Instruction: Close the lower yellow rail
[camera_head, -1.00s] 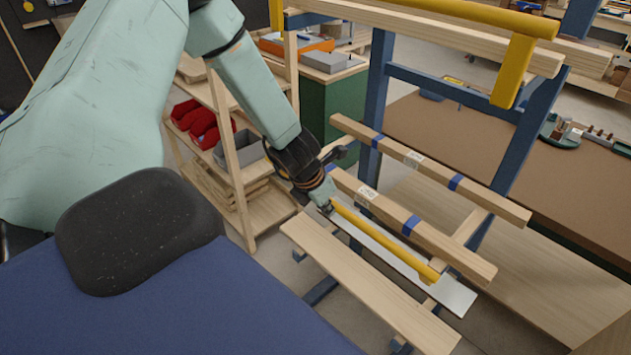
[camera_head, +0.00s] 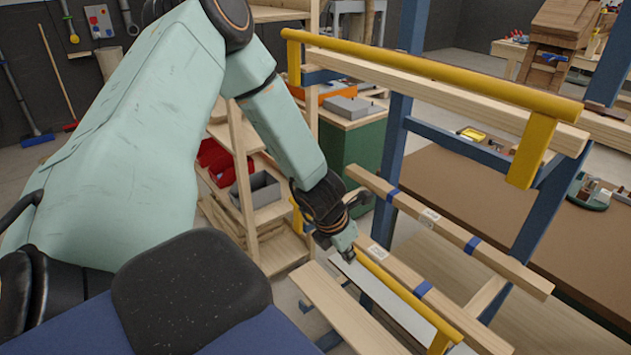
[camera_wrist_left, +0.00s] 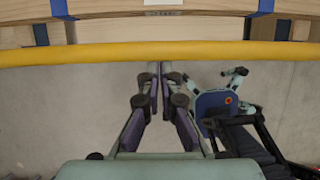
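The lower yellow rail (camera_head: 405,290) runs slantwise along the front of the wooden frame in the head view. Its right post (camera_head: 440,343) is at the bottom edge, and a yellow upright piece (camera_head: 297,213) shows left of my gripper. My left gripper (camera_head: 350,256) is in front of the rail and hides part of it. In the left wrist view the rail (camera_wrist_left: 230,51) crosses the whole width just beyond the fingertips (camera_wrist_left: 160,68). The fingers are close together with nothing between them. I cannot tell whether they touch the rail. My right gripper is not in view.
The upper yellow rail (camera_head: 430,70) spans above on blue posts (camera_head: 392,150). Wooden slats (camera_head: 450,230) with blue bands lie behind the lower rail. A plank (camera_head: 345,305) lies in front. A shelf with red bins (camera_head: 222,162) stands behind my arm.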

